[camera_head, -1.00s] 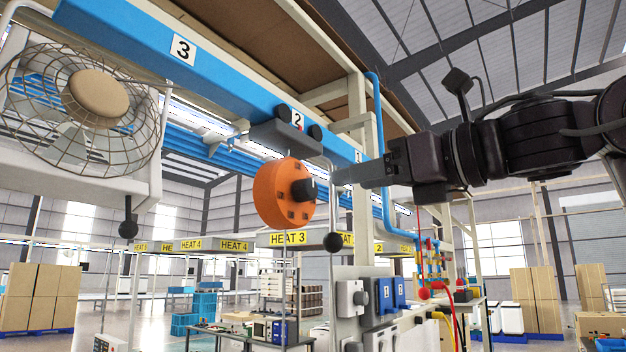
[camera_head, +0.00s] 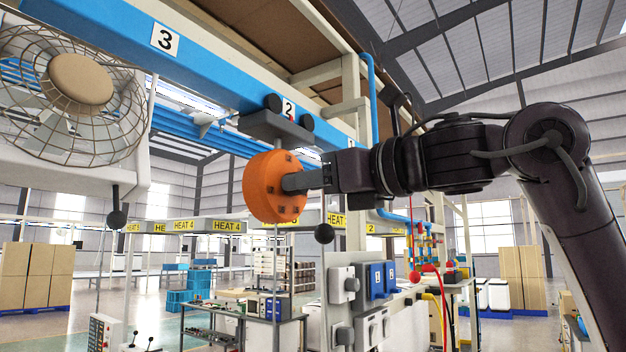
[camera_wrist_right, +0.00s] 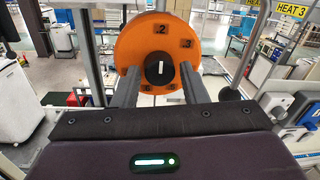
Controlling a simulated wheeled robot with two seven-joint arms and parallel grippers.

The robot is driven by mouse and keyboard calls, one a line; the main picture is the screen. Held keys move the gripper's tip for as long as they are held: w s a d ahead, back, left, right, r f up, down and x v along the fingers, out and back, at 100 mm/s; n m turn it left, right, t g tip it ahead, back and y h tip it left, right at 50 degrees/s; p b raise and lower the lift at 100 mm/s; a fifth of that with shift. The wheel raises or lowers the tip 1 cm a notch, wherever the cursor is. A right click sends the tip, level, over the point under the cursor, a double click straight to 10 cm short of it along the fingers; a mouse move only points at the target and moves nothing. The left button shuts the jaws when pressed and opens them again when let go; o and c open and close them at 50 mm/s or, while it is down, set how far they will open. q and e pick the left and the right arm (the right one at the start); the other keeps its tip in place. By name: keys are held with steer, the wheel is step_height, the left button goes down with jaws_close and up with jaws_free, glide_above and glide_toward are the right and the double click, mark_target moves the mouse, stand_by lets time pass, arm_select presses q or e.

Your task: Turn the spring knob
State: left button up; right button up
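The spring knob is a small black dial (camera_wrist_right: 159,68) with a white mark, at the centre of a round orange housing (camera_head: 262,188). In the right wrist view the mark looks upright, and the housing (camera_wrist_right: 130,45) carries small numbered dark plates around the dial. My right gripper (camera_head: 289,183) reaches the front of the housing in the head view and hides the dial there. In the right wrist view its two fingers (camera_wrist_right: 158,75) are apart, one on each side of the dial, with a narrow gap visible to each. My left gripper is not in view.
The housing hangs under a grey bracket (camera_head: 275,127) on the blue beam (camera_head: 225,75). A caged fan (camera_head: 75,90) is at the left. A black ball-ended pull (camera_head: 324,233) hangs to the right below the housing. Blue switches (camera_head: 382,280) sit lower right.

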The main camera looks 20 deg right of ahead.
steer(key=c, duration=0.6)
steer(key=shift+c, duration=0.2)
steer(key=shift+m, duration=0.3)
steer(key=shift+r+m+g, duration=0.1)
steer(key=shift+m+g, duration=0.3)
steer(key=shift+m, duration=4)
steer(key=o, duration=1)
